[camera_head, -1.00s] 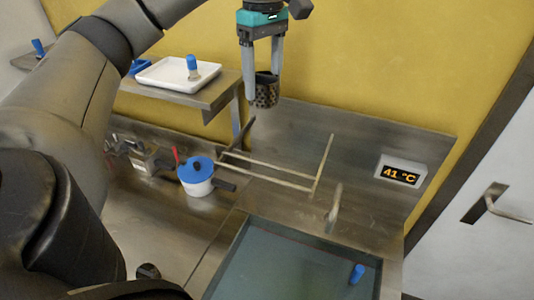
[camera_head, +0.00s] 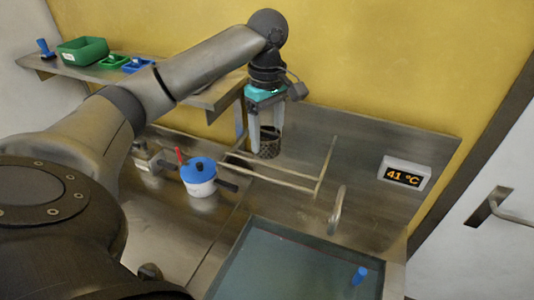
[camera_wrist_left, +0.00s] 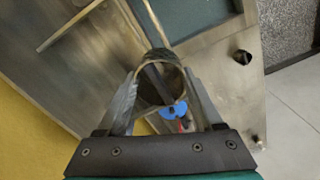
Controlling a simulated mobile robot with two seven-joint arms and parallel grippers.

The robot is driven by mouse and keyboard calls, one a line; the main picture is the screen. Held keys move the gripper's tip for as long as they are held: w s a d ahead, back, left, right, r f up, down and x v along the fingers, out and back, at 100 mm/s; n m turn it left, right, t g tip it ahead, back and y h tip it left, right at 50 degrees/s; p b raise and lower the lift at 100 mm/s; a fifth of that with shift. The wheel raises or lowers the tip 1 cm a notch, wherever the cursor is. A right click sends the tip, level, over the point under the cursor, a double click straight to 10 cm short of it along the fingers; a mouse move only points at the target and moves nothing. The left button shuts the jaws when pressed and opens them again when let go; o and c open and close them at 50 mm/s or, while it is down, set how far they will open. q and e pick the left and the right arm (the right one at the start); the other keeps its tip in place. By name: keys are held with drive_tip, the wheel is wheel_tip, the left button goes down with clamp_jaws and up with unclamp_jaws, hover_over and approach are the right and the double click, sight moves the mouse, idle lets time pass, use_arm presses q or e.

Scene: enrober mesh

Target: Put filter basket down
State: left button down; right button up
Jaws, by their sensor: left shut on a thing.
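The filter basket (camera_head: 268,145) is a small dark perforated metal cup. My left gripper (camera_head: 266,138) points down and is shut on it, holding it near the back wall, around the back end of the rail frame. Whether the basket touches anything below cannot be told. In the left wrist view the basket (camera_wrist_left: 158,84) shows as a round open rim between the two fingers of the gripper (camera_wrist_left: 160,88). My right gripper is not in view.
A white pot with a blue lid (camera_head: 199,176) stands left of the rail frame (camera_head: 285,181). A blue-green basin (camera_head: 290,265) with a blue-handled item (camera_head: 360,274) is in front. A temperature display (camera_head: 404,174) reads 41 °C. A wall shelf (camera_head: 205,97) holds green and blue trays.

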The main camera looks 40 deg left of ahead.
sight(267, 155)
use_arm(q)
drive_tip(key=shift+f, duration=2.85)
drive_tip(key=shift+f, duration=0.1)
drive_tip(key=shift+c, duration=0.2)
unclamp_jaws()
wheel_tip(267, 155, up, 12)
drive_tip(key=shift+r, duration=0.15)
